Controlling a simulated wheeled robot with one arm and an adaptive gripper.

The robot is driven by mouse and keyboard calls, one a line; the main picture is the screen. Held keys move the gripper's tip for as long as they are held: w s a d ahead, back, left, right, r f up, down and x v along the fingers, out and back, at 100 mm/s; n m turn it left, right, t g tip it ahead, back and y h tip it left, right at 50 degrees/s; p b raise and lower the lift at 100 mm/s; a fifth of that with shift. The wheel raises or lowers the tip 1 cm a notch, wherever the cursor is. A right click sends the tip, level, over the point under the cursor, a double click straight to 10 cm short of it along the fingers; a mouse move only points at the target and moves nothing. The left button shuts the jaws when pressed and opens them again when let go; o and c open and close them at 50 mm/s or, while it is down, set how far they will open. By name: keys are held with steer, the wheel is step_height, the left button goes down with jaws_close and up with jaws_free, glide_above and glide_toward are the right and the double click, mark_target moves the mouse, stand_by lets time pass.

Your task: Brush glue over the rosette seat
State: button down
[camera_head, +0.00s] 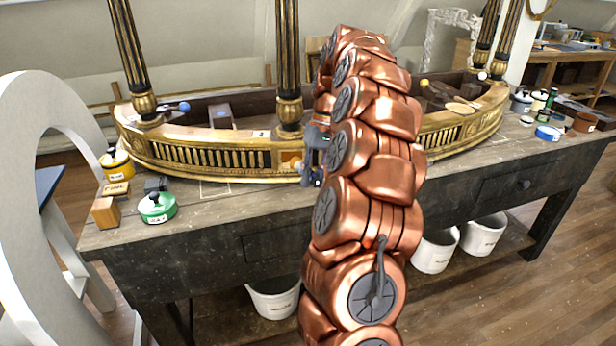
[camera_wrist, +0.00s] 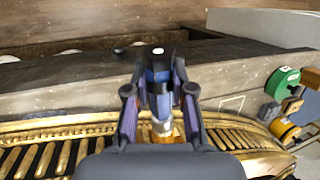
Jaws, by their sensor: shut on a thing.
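The gilt console (camera_head: 210,158) stands on a dark workbench, with black and gold columns rising from it. My gripper (camera_head: 312,160) is at the console's front, just right of the middle column and partly behind my copper arm. In the wrist view my gripper (camera_wrist: 160,98) is shut on a blue and black piece (camera_wrist: 158,92), which looks like a tool handle; its exact kind is unclear. An amber patch (camera_head: 291,161) on the console front, beside my gripper, may be the rosette seat. Whether the held piece touches it is hidden. No glue can be made out.
A green pot (camera_head: 157,207), a yellow pot (camera_head: 116,163) and a wooden block (camera_head: 105,212) stand at the bench's left end. A blue pot (camera_head: 549,132) and several containers stand at the right end. White buckets (camera_head: 435,252) sit below. The bench's front strip (camera_head: 225,200) is mostly clear.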

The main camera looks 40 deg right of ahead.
steer(key=shift+a, duration=0.1)
steer(key=shift+d+r, duration=0.2)
steer(key=shift+r, duration=0.3)
stand_by(0.7)
steer(key=shift+w+a, duration=0.1)
steer(key=shift+a, duration=0.05)
steer(key=shift+w+a, duration=0.5)
steer(key=shift+a, duration=0.15)
steer(key=shift+d, duration=0.1)
